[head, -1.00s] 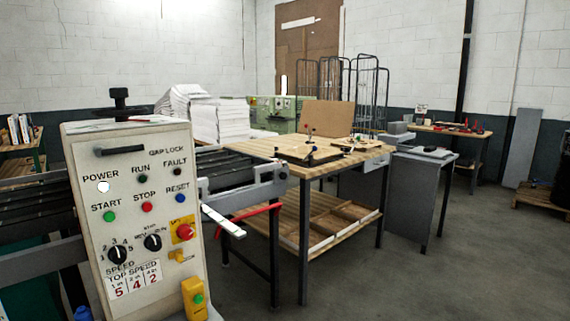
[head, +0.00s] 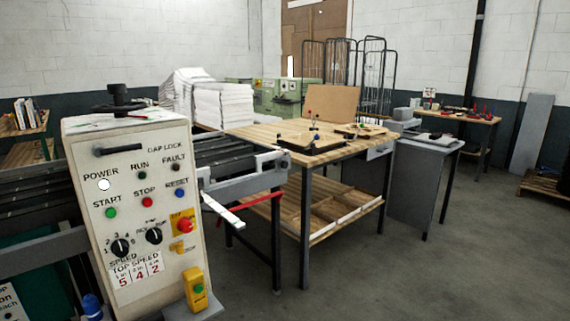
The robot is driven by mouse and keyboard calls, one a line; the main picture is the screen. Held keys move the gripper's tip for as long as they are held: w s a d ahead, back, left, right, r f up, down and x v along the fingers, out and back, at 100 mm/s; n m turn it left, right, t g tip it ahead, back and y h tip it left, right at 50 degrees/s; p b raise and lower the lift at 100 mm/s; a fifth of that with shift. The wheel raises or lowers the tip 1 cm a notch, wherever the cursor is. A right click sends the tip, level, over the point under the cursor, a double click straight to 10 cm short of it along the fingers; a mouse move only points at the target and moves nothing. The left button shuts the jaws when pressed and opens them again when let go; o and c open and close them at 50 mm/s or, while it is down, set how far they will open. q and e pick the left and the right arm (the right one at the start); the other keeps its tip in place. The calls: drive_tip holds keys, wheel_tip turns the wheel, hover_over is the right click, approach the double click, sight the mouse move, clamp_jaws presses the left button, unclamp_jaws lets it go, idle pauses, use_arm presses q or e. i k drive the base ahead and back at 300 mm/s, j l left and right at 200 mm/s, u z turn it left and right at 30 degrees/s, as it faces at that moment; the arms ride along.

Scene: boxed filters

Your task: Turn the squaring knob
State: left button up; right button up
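No knob in view carries a readable "squaring" label, so I cannot tell which one it is. A white control panel (head: 120,170) stands close at the left. It has two black rotary knobs low on its face, the speed knob (head: 120,248) and another knob (head: 154,236) to its right. A black hand knob (head: 120,95) stands upright on top of the panel. On the wooden table (head: 262,133), a dark flat device (head: 310,143) carries small upright parts with red and blue tips. Neither of my grippers shows.
A roller machine (head: 215,150) with a grey bar sits between panel and table. Stacked paper (head: 222,105), green machines (head: 282,98) and a wire cage (head: 372,85) stand behind. A grey cabinet (head: 415,185) stands right of the table. The floor (head: 450,265) at the front right is clear.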

sight(284, 164)
drive_tip(key=i+l+u, duration=0.1)
drive_tip(key=i+l, duration=0.25)
drive_tip(key=i+l+u, duration=0.1)
drive_tip(key=i+l, duration=0.3)
drive_tip(key=i+l+u, duration=0.1)
drive_tip(key=i+l, duration=0.2)
drive_tip(key=i+l+u, duration=0.1)
drive_tip(key=i+l, duration=0.25)
drive_tip(key=l, duration=0.15)
drive_tip(key=i+l+u, duration=0.1)
drive_tip(key=i+l, duration=0.2)
drive_tip(key=l, duration=0.2)
drive_tip(key=i+l+u, duration=0.1)
drive_tip(key=i+l, duration=0.2)
drive_tip(key=l, duration=0.15)
drive_tip(key=i+l+u, duration=0.1)
drive_tip(key=i+l, duration=0.2)
drive_tip(key=l, duration=0.2)
drive_tip(key=i+l+u, duration=0.1)
drive_tip(key=i+l, duration=0.15)
drive_tip(key=l, duration=0.3)
